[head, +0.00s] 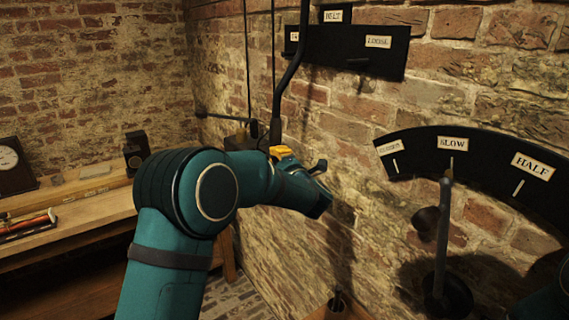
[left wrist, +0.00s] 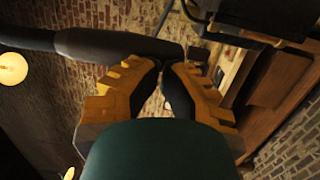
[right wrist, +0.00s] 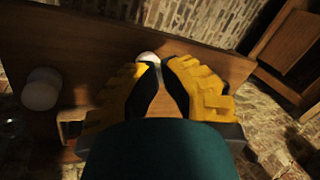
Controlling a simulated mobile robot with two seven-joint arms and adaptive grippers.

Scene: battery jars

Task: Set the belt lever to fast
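The belt lever (head: 291,72) is a dark bent rod hanging in front of the black belt plate (head: 345,55). It crosses the plate's left part, beside a small label (head: 294,36) I cannot read fully; the LOOSE label (head: 378,41) is to the right. My left gripper (head: 279,153) is at the lever's lower end. In the left wrist view, the lever's thick dark grip (left wrist: 115,46) lies across my left fingertips (left wrist: 166,66), which are together; contact is unclear. My right gripper (right wrist: 161,62) is shut and empty.
A second lever (head: 442,235) stands at the SLOW label (head: 452,143) of a curved black plate (head: 482,152) on the right. A wooden bench (head: 75,225) with a clock (head: 14,167) is at left. A thin dark bar (head: 225,118) extends left of the lever.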

